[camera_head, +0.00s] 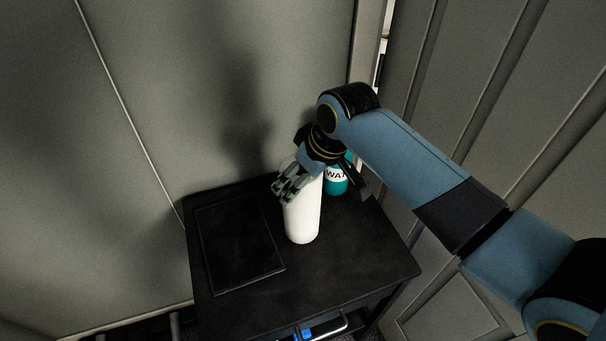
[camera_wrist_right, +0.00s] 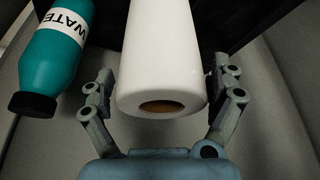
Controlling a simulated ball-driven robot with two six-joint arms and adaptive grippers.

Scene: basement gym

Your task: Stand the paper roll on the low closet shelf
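The white paper roll (camera_head: 302,216) stands upright on a small black table (camera_head: 345,270). In the right wrist view the roll (camera_wrist_right: 160,60) lies between my fingers, its brown hollow core facing me. My right gripper (camera_head: 303,186) is at the upper part of the roll in the head view. In the right wrist view the gripper (camera_wrist_right: 165,85) is open, with a finger on each side of the roll and a small gap showing at both sides. My left gripper is in neither view. I cannot make out the low closet shelf for certain.
A teal water bottle (camera_head: 335,182) with a dark cap (camera_wrist_right: 32,105) stands close beside the roll. A flat black rectangular panel (camera_head: 240,243) covers the table's left part. Something with blue parts (camera_head: 318,329) lies below the tabletop. Grey panelled walls (camera_head: 130,150) flank the table.

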